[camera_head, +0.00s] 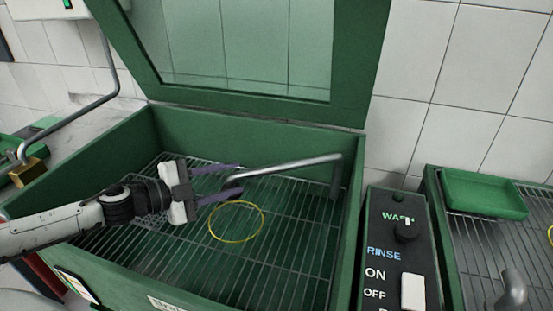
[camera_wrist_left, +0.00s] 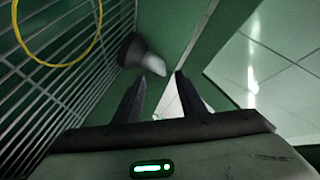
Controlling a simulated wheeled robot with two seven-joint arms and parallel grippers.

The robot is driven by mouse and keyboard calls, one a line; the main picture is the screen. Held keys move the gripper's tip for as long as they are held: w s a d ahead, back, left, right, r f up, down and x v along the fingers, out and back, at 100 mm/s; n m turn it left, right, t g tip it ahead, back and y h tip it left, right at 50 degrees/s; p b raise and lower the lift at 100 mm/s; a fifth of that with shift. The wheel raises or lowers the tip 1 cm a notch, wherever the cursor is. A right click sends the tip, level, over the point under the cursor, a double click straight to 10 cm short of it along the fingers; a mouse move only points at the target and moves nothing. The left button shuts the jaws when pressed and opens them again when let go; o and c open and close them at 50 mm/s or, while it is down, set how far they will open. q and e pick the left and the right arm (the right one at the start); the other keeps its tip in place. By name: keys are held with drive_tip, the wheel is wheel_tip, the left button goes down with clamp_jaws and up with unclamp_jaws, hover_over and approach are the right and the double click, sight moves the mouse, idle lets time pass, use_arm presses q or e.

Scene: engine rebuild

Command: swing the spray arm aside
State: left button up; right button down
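The spray arm (camera_head: 290,165) is a grey metal tube inside the green washer basin (camera_head: 250,133). It reaches left from a post by the basin's right wall, and its dark nozzle end (camera_head: 232,186) lies close to my left fingertips. My left gripper (camera_head: 240,178) is open, its two purple fingers apart and pointing right towards the tube's free end. In the left wrist view, the dark flared nozzle (camera_wrist_left: 132,50) shows just beyond the open fingers (camera_wrist_left: 160,82), with nothing clearly between them. Whether a finger touches the tube cannot be told. My right gripper is not in view.
A yellow ring (camera_head: 236,221) marks the wire rack (camera_head: 285,215) below the nozzle. The green-framed glass lid (camera_head: 250,45) stands open behind. A control panel (camera_head: 395,245) and a green tray (camera_head: 483,194) are to the right.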

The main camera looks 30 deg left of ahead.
sight(251, 173)
use_arm(q)
drive_tip(key=shift+w+d+f+b, duration=0.15)
drive_tip(key=shift+w+d+b, duration=0.2)
drive_tip(key=shift+w+b, duration=0.2)
drive_tip(key=shift+w+d, duration=0.15)
drive_tip(key=shift+w, duration=0.25)
drive_tip(key=shift+x, duration=2.9)
drive_tip(key=shift+p+x, duration=0.35)
drive_tip(key=shift+x, duration=0.5)
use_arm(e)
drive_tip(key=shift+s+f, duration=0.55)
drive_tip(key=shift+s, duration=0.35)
use_arm(q)
clamp_jaws()
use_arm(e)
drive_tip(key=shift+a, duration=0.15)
